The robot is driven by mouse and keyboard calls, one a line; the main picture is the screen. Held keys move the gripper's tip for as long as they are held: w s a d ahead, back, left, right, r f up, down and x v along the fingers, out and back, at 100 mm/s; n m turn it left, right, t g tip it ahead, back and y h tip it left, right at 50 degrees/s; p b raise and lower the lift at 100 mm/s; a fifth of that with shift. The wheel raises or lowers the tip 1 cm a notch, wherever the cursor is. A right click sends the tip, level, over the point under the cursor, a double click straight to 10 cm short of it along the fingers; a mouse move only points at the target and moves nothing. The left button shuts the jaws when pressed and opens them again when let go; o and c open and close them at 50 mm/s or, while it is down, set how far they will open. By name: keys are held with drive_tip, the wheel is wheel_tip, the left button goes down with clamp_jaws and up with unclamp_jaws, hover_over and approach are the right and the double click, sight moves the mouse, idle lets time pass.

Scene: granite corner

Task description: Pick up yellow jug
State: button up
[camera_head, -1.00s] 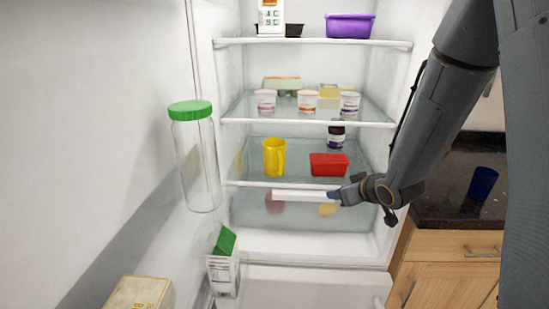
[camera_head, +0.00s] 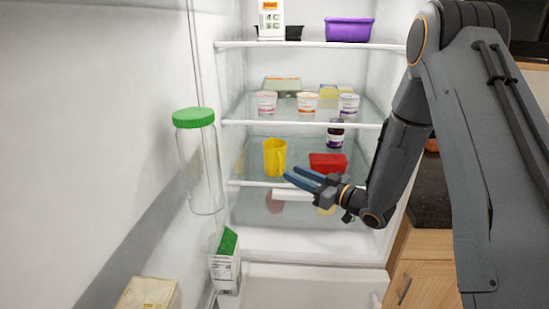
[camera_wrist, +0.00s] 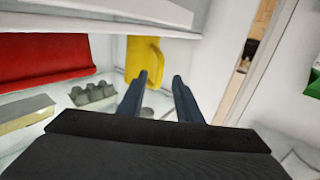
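The yellow jug (camera_head: 274,157) stands upright on a glass fridge shelf, left of a red container. It also shows in the wrist view (camera_wrist: 146,56), just beyond my fingertips, with its handle side to the right and its top cut off by a shelf edge. My gripper (camera_head: 288,173) is in front of the shelf, to the right of the jug and a little lower. In the wrist view my two blue fingers (camera_wrist: 160,77) are apart with nothing between them. They do not appear to touch the jug.
The red container (camera_head: 328,163) sits beside the jug, with a dark jar (camera_head: 335,134) behind it. White shelf edges (camera_head: 262,184) run across the front. On the left, the open door holds a green-lidded jar (camera_head: 200,165) and a carton (camera_head: 225,262).

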drive_tip(key=shift+p+x, duration=0.65)
drive_tip(key=shift+x, duration=1.3)
drive_tip(key=shift+f, duration=0.1)
clamp_jaws()
drive_tip(key=r+b+v, duration=0.3)
drive_tip(key=b+v, duration=0.3)
drive_tip(key=v, duration=1.2)
drive_tip(key=shift+r, duration=0.25)
idle(0.7)
